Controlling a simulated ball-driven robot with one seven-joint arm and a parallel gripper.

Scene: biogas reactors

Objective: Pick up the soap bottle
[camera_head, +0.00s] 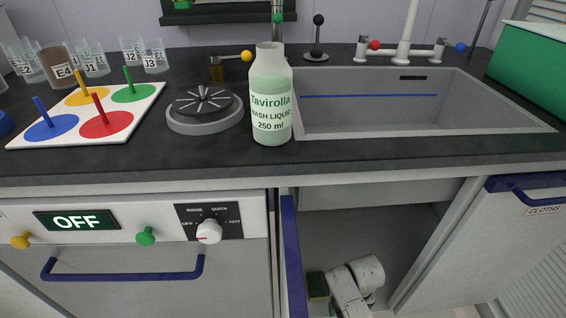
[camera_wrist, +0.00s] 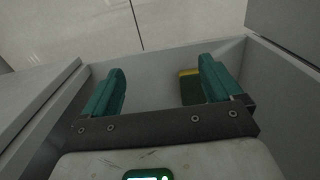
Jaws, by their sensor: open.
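The soap bottle (camera_head: 271,96) is a pale, translucent bottle with green liquid and a "Tavirolla wash liquid 250 ml" label. It stands upright on the dark counter, just left of the sink, in the head view. My gripper (camera_wrist: 161,68) shows in the wrist view with its two green fingers wide apart and nothing between them. It is low inside the open cupboard under the sink, well below the bottle. The head view shows my white arm there, but the fingers cannot be made out. The bottle is not in the wrist view.
A green and yellow sponge (camera_head: 317,285) lies in the cupboard beside my arm; it also shows near the right finger (camera_wrist: 190,88). The blue-edged door (camera_head: 290,255) stands open. A round grey device (camera_head: 204,110) sits left of the bottle, the sink (camera_head: 370,115) right.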

